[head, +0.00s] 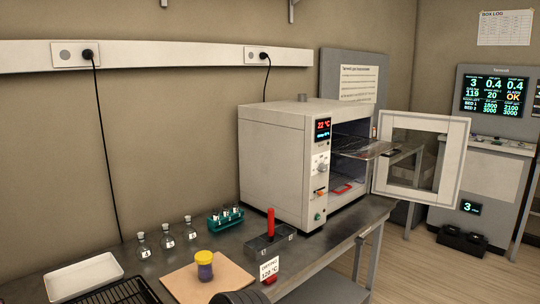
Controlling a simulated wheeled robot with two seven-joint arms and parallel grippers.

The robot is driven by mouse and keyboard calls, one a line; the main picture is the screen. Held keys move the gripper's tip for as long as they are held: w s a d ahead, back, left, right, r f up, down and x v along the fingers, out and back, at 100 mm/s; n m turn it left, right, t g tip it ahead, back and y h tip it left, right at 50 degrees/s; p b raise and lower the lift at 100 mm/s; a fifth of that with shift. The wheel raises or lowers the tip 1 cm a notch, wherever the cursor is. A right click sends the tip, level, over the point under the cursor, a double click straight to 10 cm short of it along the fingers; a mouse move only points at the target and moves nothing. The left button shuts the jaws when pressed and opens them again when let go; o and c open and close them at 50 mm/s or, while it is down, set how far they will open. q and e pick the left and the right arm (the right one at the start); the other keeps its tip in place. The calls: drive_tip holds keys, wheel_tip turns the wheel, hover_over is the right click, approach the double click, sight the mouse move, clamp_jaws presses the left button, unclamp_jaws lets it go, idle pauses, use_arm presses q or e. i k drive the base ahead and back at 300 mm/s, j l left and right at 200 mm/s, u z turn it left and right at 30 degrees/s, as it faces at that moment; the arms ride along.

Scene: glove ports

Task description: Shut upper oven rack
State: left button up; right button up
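The white oven (271,160) stands on the metal bench, its front turned to the right. Its door (447,163), with a window, hangs wide open to the right. The upper rack (368,149) is slid part way out and its front end sticks out past the oven's opening, close to the open door. A red item (343,188) shows low inside the oven; the rest of the interior is dark. The oven's display (322,128) reads 23 °C.
The bench (330,236) holds several stoppered flasks (167,238), a teal vial rack (226,218), a grey block with a red handle (270,240), a yellow-lidded jar (204,265) on a brown board and a white tray (82,275). Open floor (400,265) lies right of the bench.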

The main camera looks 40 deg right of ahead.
sight(397, 145)
drive_tip(key=z, duration=2.3)
drive_tip(key=i+l+u, duration=0.45)
drive_tip(key=i+l, duration=0.4)
drive_tip(key=i, duration=0.5)
drive_tip(key=i+l+u, duration=0.5)
drive_tip(key=i+l, duration=0.7)
drive_tip(key=k+l, duration=0.05)
drive_tip(key=l, duration=0.05)
